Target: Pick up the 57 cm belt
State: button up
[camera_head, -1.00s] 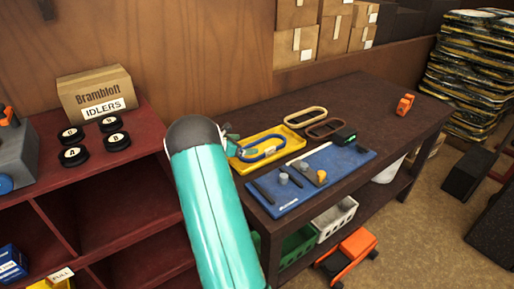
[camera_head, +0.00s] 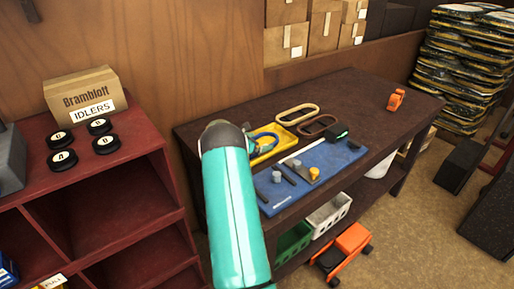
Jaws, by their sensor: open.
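Three belt loops show on the dark workbench. A blue belt (camera_head: 264,135) lies in the yellow tray (camera_head: 268,154), partly hidden by my arm. A tan belt (camera_head: 297,107) and a brown belt (camera_head: 318,119) lie behind and to the right of the tray. No length marking is readable, so I cannot tell which belt is 57 cm. My teal arm reaches up from the bottom of the picture to the bench's left part. Only a small part of my gripper (camera_head: 249,135) shows past the arm's end, beside the tray; its fingertips are hidden. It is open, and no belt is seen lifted.
A blue mat (camera_head: 340,164) with small tools and parts lies in front of the belts. An orange object (camera_head: 396,100) stands at the bench's right, with bare top around it. A red shelf (camera_head: 110,190) with black idlers stands left. Bins (camera_head: 328,214) sit under the bench.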

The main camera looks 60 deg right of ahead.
jog(key=shift+s+d+f, duration=0.15)
jog(key=shift+d+f, duration=0.15)
jog(key=shift+d, duration=0.35)
jog(key=c, duration=0.7)
jog(key=shift+r, duration=0.1)
